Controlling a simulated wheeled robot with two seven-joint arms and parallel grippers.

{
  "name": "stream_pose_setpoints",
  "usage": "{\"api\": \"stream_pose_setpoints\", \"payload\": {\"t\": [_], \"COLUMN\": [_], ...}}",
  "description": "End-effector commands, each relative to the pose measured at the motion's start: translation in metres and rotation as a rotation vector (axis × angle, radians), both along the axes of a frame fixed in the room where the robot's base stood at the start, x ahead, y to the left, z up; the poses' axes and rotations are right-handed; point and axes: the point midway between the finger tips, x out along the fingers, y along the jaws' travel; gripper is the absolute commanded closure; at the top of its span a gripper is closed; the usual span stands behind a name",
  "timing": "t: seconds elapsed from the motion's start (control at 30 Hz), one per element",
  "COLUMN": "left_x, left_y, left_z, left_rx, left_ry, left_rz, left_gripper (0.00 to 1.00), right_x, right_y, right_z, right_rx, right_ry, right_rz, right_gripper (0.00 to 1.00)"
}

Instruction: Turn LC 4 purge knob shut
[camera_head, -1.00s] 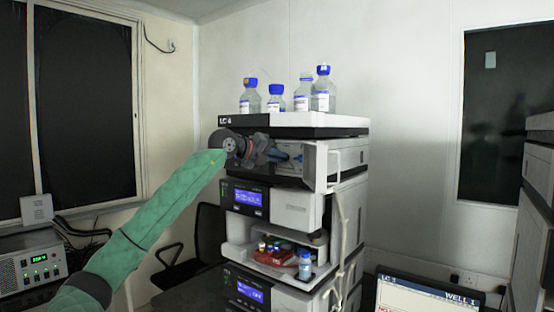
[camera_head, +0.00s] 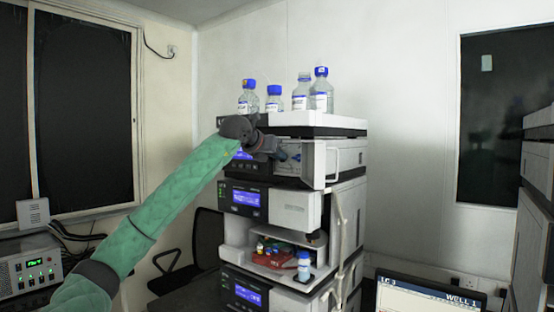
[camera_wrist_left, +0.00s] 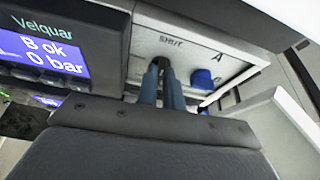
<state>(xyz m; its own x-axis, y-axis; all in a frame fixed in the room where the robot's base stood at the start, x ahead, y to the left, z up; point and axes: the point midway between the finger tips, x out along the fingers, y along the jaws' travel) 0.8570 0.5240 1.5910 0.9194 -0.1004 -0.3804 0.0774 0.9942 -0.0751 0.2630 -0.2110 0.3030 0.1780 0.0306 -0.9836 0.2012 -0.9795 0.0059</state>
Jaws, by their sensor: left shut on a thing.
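The instrument stack's pump module (camera_head: 305,172) is under the top tray, and my left arm comes in from the left to its front. My left gripper (camera_head: 285,156) is at the pump front. In the left wrist view, the blue fingers (camera_wrist_left: 162,85) are shut on a small dark knob (camera_wrist_left: 160,63) on the pale panel, just under a "SHUT" label (camera_wrist_left: 171,42). The fingers hide most of the knob, so its angle cannot be told. A blue round knob (camera_wrist_left: 203,77) sits to the right, apart from the fingers. My right gripper is not in view.
A pump display (camera_wrist_left: 45,45) reads "B ok 0 bar" beside the fingers. Several blue-capped bottles (camera_head: 274,98) stand on the top tray (camera_head: 318,120). A pale panel (camera_wrist_left: 282,118) stands close at the right of the fingers. A laptop (camera_head: 430,297) is at the lower right.

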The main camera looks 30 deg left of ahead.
Motion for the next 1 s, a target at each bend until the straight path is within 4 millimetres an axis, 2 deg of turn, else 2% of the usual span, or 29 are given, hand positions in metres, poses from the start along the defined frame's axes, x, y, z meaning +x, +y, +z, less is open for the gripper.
{"api": "stream_pose_setpoints", "payload": {"t": [0.03, 0.27, 0.73, 0.8, 0.87, 1.0], "left_x": [0.0008, 0.0008, 0.0009, 0.0009, 0.0009, 0.0006], "left_y": [-0.0017, -0.0021, -0.0023, -0.0023, -0.0021, -0.0017], "left_z": [-0.0052, -0.0047, -0.0047, -0.0047, -0.0044, -0.0029], "left_rx": [0.021, 0.079, 0.092, 0.091, 0.092, 0.091], "left_ry": [0.005, 0.001, 0.001, 0.001, 0.000, -0.002], "left_rz": [-0.003, -0.002, -0.003, -0.003, -0.002, -0.001], "left_gripper": [1.00, 1.00, 1.00, 0.82, 0.70, 0.70], "right_x": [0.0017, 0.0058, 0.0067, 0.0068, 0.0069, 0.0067], "right_y": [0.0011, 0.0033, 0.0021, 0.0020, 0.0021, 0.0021], "right_z": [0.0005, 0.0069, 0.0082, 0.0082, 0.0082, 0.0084], "right_rx": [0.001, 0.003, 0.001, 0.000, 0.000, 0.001], "right_ry": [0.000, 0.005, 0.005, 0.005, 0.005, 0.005], "right_rz": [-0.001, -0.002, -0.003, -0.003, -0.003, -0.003], "right_gripper": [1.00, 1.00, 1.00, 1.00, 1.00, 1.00]}}
